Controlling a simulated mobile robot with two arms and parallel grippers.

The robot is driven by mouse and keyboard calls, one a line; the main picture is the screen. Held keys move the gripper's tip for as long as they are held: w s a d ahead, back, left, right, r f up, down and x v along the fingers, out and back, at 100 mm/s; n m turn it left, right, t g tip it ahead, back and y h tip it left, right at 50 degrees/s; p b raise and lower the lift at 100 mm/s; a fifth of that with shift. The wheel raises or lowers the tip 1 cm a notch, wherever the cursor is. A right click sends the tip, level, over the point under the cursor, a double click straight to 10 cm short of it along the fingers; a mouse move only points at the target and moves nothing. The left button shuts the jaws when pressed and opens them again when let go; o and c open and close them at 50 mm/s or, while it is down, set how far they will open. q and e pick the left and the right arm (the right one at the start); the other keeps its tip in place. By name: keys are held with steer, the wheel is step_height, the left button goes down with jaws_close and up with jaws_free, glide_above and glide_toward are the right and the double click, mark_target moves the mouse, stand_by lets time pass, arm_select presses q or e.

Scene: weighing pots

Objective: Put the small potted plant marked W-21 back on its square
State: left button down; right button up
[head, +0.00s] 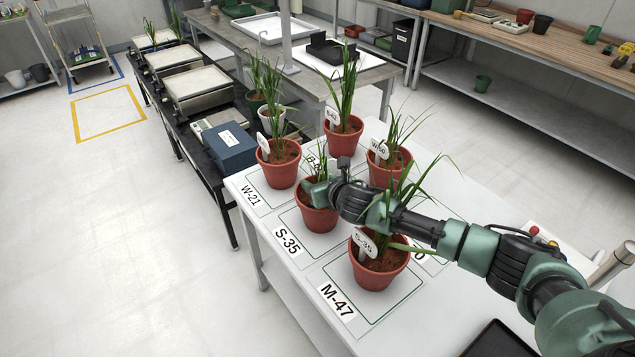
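No tag that I can read says W-21. The label W-21 (251,195) is on the white table's near-left edge, and a terracotta pot (278,172) with a white tag too small to read stands on that square. Another terracotta pot (318,216) stands on the square labelled S-35 (287,242); its tag is not visible. My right gripper (312,190) is at this pot's rim, its arm reaching in from the right; its fingers are largely hidden, so its grip is unclear. A pot tagged S-35 (378,273) stands on the square labelled M-47 (337,302). My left gripper is not in view.
Two more terracotta pots, one at the back (343,140) and one behind my arm (386,172), crowd the white table (240,178). A dark bench with scales (197,88) and a blue box (229,146) stands to the left. Floor (110,230) at left is clear.

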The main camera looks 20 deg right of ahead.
steer(key=v, duration=1.2)
stand_by(0.3)
